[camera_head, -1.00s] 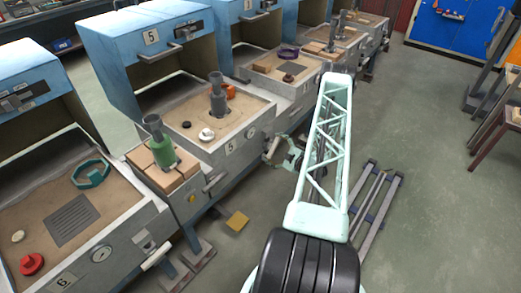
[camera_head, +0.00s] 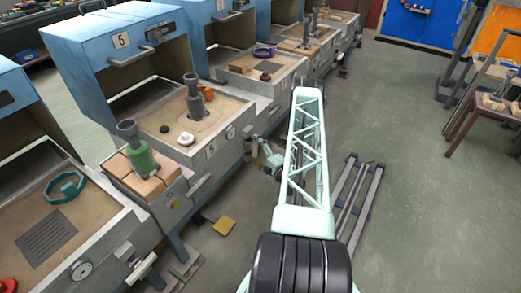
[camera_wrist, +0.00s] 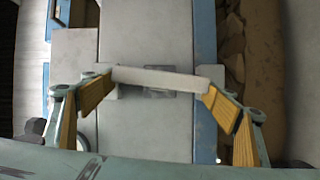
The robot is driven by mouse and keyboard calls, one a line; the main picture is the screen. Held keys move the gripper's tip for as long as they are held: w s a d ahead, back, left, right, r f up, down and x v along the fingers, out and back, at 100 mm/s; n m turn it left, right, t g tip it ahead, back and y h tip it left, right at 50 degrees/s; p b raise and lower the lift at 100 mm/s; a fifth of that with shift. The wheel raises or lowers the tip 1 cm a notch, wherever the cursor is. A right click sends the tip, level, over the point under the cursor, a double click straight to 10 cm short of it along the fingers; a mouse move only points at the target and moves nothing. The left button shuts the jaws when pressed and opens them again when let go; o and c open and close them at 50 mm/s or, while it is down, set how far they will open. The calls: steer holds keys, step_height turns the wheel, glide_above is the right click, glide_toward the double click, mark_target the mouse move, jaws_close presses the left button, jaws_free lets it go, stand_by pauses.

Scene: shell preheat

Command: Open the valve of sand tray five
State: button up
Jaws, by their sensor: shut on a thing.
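My gripper (camera_head: 266,160) is low beside the tray's front right corner, partly hidden by my arm. In the wrist view, my gripper (camera_wrist: 161,88) has its yellow-padded fingers at the two ends of a pale bar-shaped valve handle (camera_wrist: 160,79), shut on it. The handle crosses the view nearly level, slightly lower at right. Its mount is mostly hidden behind it.
A green-and-grey flask (camera_head: 138,150) stands on bricks left of tray five. A yellow pedal (camera_head: 224,225) juts out near the floor. A grey rail frame (camera_head: 358,200) lies on the floor right of my arm. Open floor (camera_head: 420,180) lies at right.

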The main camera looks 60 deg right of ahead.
steer(key=shift+n+t, duration=0.3)
steer(key=shift+n, duration=0.2)
steer(key=o, duration=1.2)
steer(key=shift+c, duration=0.2)
steer(key=shift+s, duration=0.1)
steer(key=shift+v, duration=0.95)
steer(key=v, duration=1)
steer(key=shift+f, duration=0.15)
steer(key=shift+a, duration=0.1)
